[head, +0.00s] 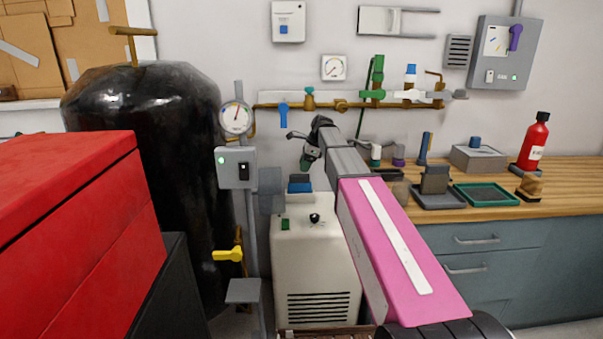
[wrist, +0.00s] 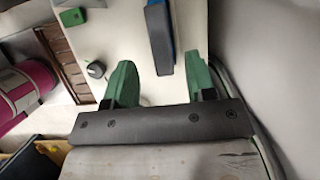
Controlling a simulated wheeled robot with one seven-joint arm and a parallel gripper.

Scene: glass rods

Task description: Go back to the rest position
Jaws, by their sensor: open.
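My gripper (head: 307,158) is at the end of my outstretched arm, in front of the wall and above the white floor cabinet (head: 312,262). In the wrist view my gripper (wrist: 160,78) shows two green fingers spread apart, with nothing held between them. A dark block with a blue side (wrist: 160,38) appears between the fingers in that picture, beyond the tips; it looks apart from them. In the head view a blue-topped block (head: 300,185) sits on top of the cabinet, below my gripper. No glass rod can be made out.
A gas pipe with valves (head: 330,105) runs along the wall behind my gripper. A post with a gauge (head: 236,117) and a black tank (head: 150,140) stand left. A red box (head: 70,230) is near left. A wooden bench (head: 475,222) with trays and a red bottle (head: 535,143) stands right.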

